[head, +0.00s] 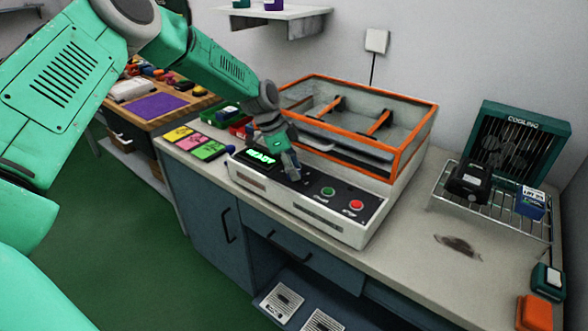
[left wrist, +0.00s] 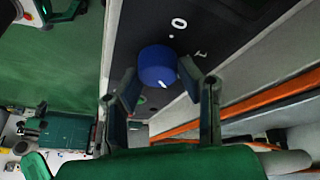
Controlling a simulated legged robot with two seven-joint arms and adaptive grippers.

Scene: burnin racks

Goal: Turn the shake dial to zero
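The shake dial is a round blue knob (left wrist: 157,62) with a white pointer line, on the dark panel in the left wrist view. The line is on the knob's lower side in that view, while a white 0 mark (left wrist: 179,23) is printed above the knob. My left gripper (left wrist: 159,75) is open, with one finger on either side of the knob; I cannot tell whether they touch it. In the head view my left gripper (head: 290,174) is low over the panel and hides the dial. My right gripper is not in view.
The orange-rimmed shaker box (head: 402,160) stands behind the panel. A lit READY display (head: 261,157), a green button (head: 328,191) and a red button (head: 356,205) are close by.

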